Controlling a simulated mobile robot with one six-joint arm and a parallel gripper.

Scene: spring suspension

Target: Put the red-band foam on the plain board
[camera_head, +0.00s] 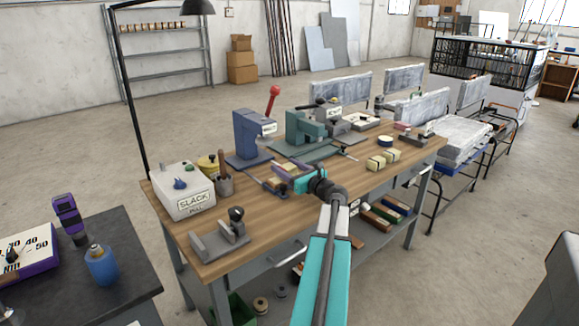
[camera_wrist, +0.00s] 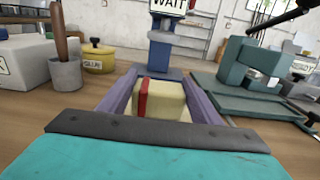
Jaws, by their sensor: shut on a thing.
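The red-band foam (camera_wrist: 168,98), a cream block with a red band at its left, sits between the two purple fingers of my gripper (camera_wrist: 158,103) in the wrist view. My gripper is shut on it. In the head view my gripper (camera_head: 291,176) is over the middle of the wooden workbench, in front of the blue press (camera_head: 250,140). I cannot tell whether the foam touches the surface below. I cannot pick out a plain board with certainty in either view.
A green press (camera_head: 308,128) stands right of the blue press. Cream blocks (camera_head: 377,162) lie on the bench's right part. A white SLACK box (camera_head: 185,190), a grey cup (camera_head: 224,186) and a grey fixture (camera_head: 220,240) stand left. Bare wood (camera_head: 270,222) shows near the front edge.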

